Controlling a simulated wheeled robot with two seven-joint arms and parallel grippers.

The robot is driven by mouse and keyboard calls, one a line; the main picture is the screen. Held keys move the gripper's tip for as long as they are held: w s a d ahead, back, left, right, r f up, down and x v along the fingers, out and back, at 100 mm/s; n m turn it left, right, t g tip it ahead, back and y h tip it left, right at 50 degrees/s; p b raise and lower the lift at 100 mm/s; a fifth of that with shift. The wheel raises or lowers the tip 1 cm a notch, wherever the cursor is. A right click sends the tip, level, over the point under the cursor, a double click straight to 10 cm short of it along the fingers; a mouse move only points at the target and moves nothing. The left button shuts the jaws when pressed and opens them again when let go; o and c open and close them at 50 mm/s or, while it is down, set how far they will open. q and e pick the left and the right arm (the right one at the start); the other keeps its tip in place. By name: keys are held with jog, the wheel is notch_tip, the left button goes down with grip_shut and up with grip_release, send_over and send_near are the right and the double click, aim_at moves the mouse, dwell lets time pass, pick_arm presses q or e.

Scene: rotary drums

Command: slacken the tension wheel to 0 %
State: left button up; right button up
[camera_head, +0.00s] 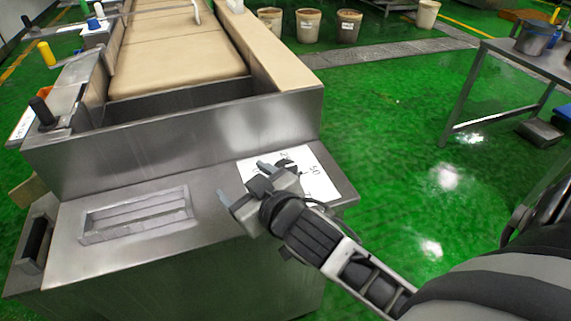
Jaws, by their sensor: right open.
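A white scale plate (320,184) lies on the right end of the steel machine's front ledge. A number that looks like 50 is printed on it, and the other marks are hidden. My right gripper (243,181) is over the plate's left part, with its two grey fingers spread apart and nothing seen between them. A small dark part (286,163) shows just behind the gripper on the plate. It may belong to the tension wheel, but my gripper covers most of that spot. I cannot tell whether they touch. My left gripper is out of view.
A recessed steel slot (138,214) is left of the plate. The machine's raised steel front wall (180,140) stands behind the ledge. A black handle (42,111) is at the left. Buckets (307,25) stand behind, and a steel table (525,58) is at right. Green floor between is clear.

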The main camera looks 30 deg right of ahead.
jog(key=w+a+r+n+t+y, duration=0.2)
jog(key=a+r+n+y, duration=0.4)
jog(key=r+y, duration=0.15)
jog(key=w+a+r+n+t+y, duration=0.1)
jog(key=w+a+r+n+y, duration=0.1)
jog(key=a+r+n+y, duration=0.55)
jog(key=s+a+n+g+y, duration=0.3)
jog(key=n+g, duration=0.7)
jog(key=g, duration=0.2)
jog(key=w+d+f+n+g+h, duration=0.3)
jog(key=d+f+g+h, duration=0.2)
jog(key=d+f+h, duration=0.4)
jog(key=w+d+r+m+h, duration=0.15)
jog(key=d+h, duration=0.35)
jog(key=d, duration=0.5)
jog(key=d+r+m+h, duration=0.25)
jog(key=d+h, duration=0.25)
jog(key=d, duration=0.5)
jog(key=shift+m, duration=0.45)
jog(key=f+p, duration=0.1)
jog(key=f, duration=1)
jog(key=f+p, duration=0.1)
jog(key=f, duration=0.4)
jog(key=shift+s+a+f+p, duration=0.2)
jog(key=shift+a+f+p, duration=0.05)
jog(key=shift+p, duration=0.05)
